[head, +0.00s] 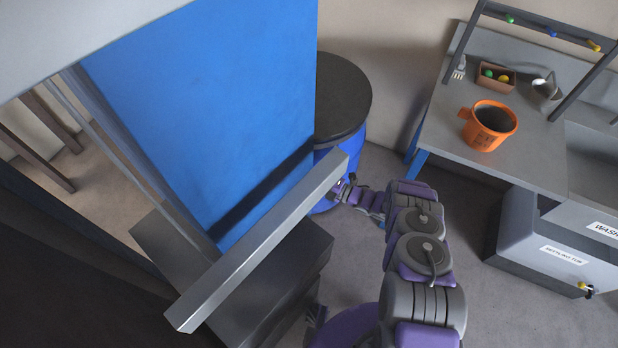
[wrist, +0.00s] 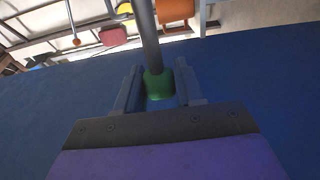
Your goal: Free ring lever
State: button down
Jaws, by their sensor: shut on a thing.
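In the wrist view a grey rod (wrist: 149,40), which looks like the lever, runs down between my fingers to a green collar (wrist: 159,84). My gripper (wrist: 158,88) is shut on the green collar, with one finger on each side; the exact contact is hard to see. Blue surface fills both sides behind it. In the head view my gripper (head: 341,185) is small, at the right end of the long grey bar (head: 262,240), beside the blue machine body (head: 215,100). The bar partly hides it, and I cannot make out the lever or a ring there.
A blue drum with a black lid (head: 340,95) stands behind the bar's end. A grey workbench (head: 445,150) at the right holds an orange bucket (head: 489,126) and a small brown box (head: 495,79). A grey tub (head: 550,255) stands below. Floor between is clear.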

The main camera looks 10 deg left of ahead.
jog(key=w+v, duration=0.2)
jog(key=v, duration=0.8)
jog(key=shift+d+f+b, duration=0.25)
jog(key=shift+b, duration=0.05)
jog(key=shift+w+a, duration=0.1)
jog(key=shift+a, duration=0.05)
jog(key=c, duration=0.9)
grip_release()
jog(key=shift+c, duration=0.2)
jog(key=shift+o, duration=0.7)
jog(key=shift+w+r, duration=0.1)
